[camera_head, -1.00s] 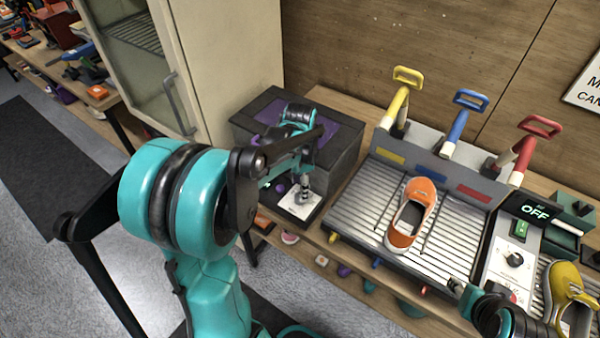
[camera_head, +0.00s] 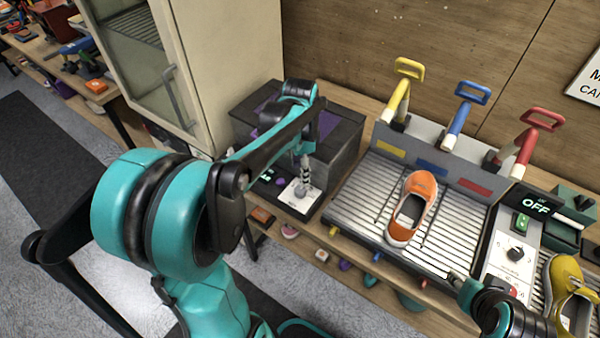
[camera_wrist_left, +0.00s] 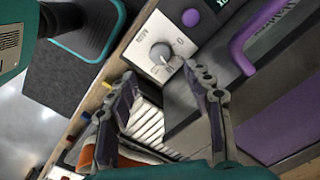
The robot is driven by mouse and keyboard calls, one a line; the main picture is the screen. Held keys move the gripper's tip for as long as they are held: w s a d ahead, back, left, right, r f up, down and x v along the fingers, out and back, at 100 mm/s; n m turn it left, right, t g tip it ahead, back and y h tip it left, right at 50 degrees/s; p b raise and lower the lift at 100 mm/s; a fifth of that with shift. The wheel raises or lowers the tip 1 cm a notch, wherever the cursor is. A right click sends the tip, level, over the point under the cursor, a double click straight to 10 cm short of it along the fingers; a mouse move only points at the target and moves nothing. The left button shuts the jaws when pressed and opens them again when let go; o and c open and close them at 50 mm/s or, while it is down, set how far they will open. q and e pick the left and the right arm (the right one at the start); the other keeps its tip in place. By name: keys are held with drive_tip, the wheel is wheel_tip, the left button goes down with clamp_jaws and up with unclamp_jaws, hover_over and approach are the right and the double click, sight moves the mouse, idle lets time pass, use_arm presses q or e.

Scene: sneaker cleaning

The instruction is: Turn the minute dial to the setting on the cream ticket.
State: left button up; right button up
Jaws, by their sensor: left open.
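A pale grey round dial (camera_wrist_left: 161,52) with a pointer mark sits on a white panel (camera_wrist_left: 147,38) in the left wrist view. The panel shows in the head view (camera_head: 290,201) at the front of a dark box with a purple top (camera_head: 338,128). I cannot make out a cream ticket.
A purple button (camera_wrist_left: 191,17) and a purple handle (camera_wrist_left: 240,50) are near the dial. To the right, a ribbed tray (camera_head: 350,215) holds an orange sneaker (camera_head: 411,209) below yellow, blue and red levers. Another knob (camera_head: 515,254) sits under a display reading OFF (camera_head: 537,205).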

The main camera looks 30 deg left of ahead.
sight(300, 189)
use_arm(q)
wheel_tip(300, 189, down, 2)
drive_tip(key=shift+w+f, duration=0.1)
wheel_tip(300, 189, down, 6)
drive_tip(key=b, duration=0.3)
drive_tip(key=shift+f, duration=0.25)
